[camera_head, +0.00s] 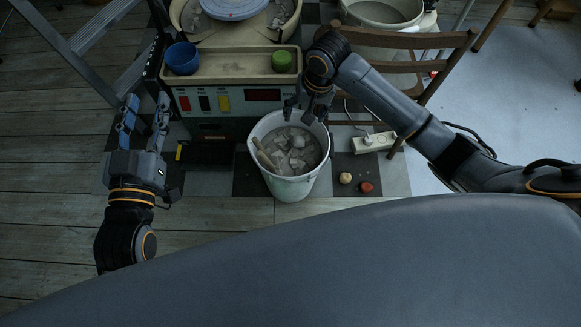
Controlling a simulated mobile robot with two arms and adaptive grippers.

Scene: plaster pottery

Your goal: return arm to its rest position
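My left gripper (146,104) is at the left, pointing away toward the pottery wheel. Its two fingers are apart with nothing between them. My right arm (385,100) reaches in from the right, and its gripper (306,110) hangs over the far rim of the white bucket (291,187). The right fingers look spread, and I see nothing held between them. The bucket holds grey plaster chunks (305,153) and a wooden stick (265,155) leaning at its left side.
The pottery wheel machine (230,128) stands behind the bucket, with a blue cup (182,58) and a green object (282,60) on its tray. Floor at left is clear.

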